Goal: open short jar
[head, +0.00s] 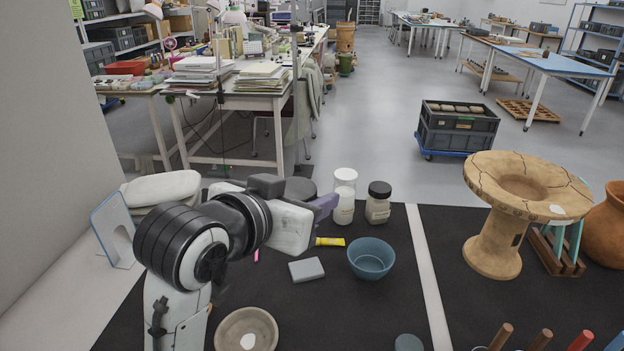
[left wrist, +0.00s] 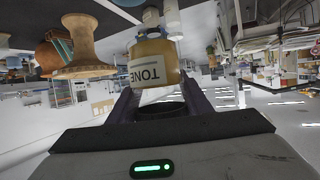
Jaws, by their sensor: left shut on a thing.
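My left gripper (head: 318,202) reaches in from the left over the dark mat, with one purple finger showing at its right side. It is shut on a dark round lid (head: 300,188). In the left wrist view, which is upside down, a dark ring (left wrist: 168,107) shows between the fingers. An amber jar with a white label (left wrist: 152,68) stands close beyond it there. I cannot tell whether the lid still sits on this jar; in the head view the hand hides what is below the lid. My right gripper is not in view.
A white-lidded jar (head: 344,197) and a black-lidded jar (head: 378,205) stand just right of my gripper. A blue bowl (head: 371,260), a grey block (head: 306,270), a yellow tube (head: 330,242) and a beige dish (head: 246,334) lie nearer. A clay stand (head: 495,235) is at right.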

